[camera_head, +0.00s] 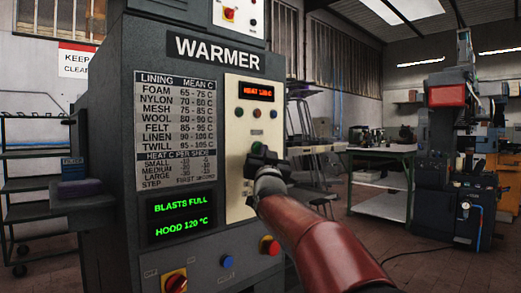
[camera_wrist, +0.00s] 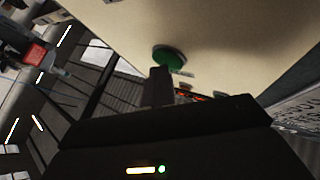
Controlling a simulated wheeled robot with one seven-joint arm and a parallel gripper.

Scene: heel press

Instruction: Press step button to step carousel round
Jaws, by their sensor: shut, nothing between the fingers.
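The warmer (camera_head: 115,120) is a tall grey cabinet with a cream control panel (camera_head: 240,190). A round green button (camera_head: 256,147) sits on the panel, partly hidden behind my gripper (camera_head: 257,158). The button shows more fully in the wrist view (camera_wrist: 169,56), with a small label beside it too small to read. My gripper is shut and empty. Its fingertips (camera_wrist: 161,74) overlap the button's edge in the wrist view; I cannot tell whether they touch it. I cannot see the carousel.
A red display (camera_head: 259,91) and several small lamps sit above the green button. Lower down are a blue button (camera_head: 227,261), a red button (camera_head: 268,245) and a rotary switch (camera_head: 174,282). A shelf rack (camera_head: 40,215) stands left. A table (camera_head: 385,150) and machine (camera_head: 450,160) stand right.

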